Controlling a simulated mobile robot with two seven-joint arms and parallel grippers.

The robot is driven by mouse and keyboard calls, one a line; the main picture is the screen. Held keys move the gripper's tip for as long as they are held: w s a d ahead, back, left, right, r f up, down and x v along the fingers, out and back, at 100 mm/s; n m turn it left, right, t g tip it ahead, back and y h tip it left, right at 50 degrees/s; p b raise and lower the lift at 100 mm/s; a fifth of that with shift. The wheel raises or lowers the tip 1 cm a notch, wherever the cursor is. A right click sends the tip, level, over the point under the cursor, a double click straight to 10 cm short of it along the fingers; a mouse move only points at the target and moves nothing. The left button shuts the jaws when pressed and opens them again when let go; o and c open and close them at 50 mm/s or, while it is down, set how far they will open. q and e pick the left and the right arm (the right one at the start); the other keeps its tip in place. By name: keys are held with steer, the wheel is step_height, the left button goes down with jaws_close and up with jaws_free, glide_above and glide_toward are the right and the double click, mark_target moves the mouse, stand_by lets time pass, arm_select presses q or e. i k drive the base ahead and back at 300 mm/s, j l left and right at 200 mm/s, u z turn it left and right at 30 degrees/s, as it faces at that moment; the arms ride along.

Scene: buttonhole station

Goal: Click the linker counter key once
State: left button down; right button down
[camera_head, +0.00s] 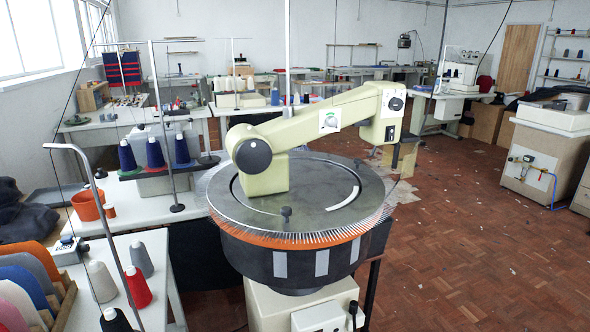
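The linker is a large round machine in the middle, with a dark dial (318,207) ringed by fine points above an orange band. A pale green machine arm (310,125) stands on the dial and reaches right. A small light box with a dark face (67,246) sits on the left table; it may be the counter, but its key is too small to make out. Neither of my grippers is in view.
Yarn cones, including a red cone (137,287), and a thin bent metal stand (118,240) surround the small box's table. An orange bucket (88,205) is behind it. The parquet floor (470,230) at right is mostly clear.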

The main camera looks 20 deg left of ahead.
mark_target(66, 238)
steer(key=k+j, duration=0.55)
steer(key=j, duration=0.2)
steer(key=k+j+z, duration=0.1)
steer(key=k+j, duration=0.45)
steer(key=j, duration=0.2)
steer(key=k+j, duration=0.55)
steer(key=j, duration=0.15)
steer(key=j+z, duration=0.05)
